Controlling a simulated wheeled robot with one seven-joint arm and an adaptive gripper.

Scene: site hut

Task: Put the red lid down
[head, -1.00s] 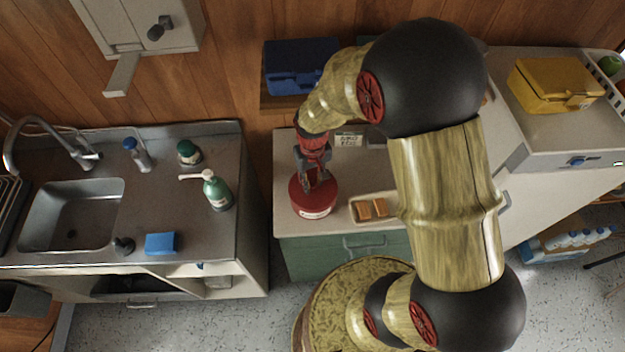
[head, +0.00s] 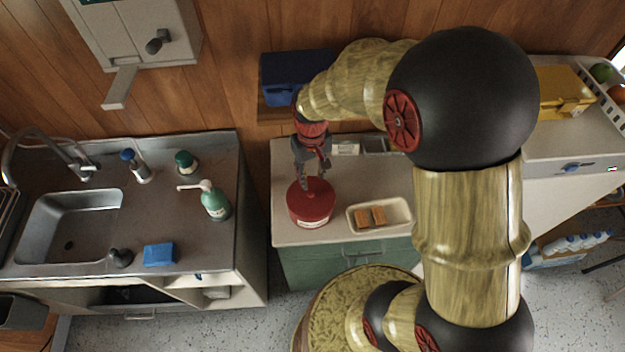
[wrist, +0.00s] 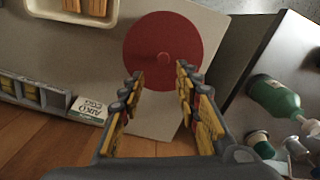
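The red lid (head: 311,194) is a flat disc with a small knob at its centre. It sits on top of a red round tin (head: 310,215) near the front left of the counter. In the wrist view the red lid (wrist: 162,52) shows as a full disc beyond my fingers, with its knob in clear sight. My gripper (head: 316,172) is above and behind the lid in the head view. In the wrist view my gripper (wrist: 158,88) has its two fingers spread apart with nothing between them. The fingertips look apart from the knob.
A cream tray (head: 382,214) with orange-brown blocks is right of the tin. A small white card (head: 346,149) stands at the counter's back. A gap separates the counter from the sink unit (head: 190,235) at left, which holds a green pump bottle (head: 214,201). Bare counter lies left of the tin.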

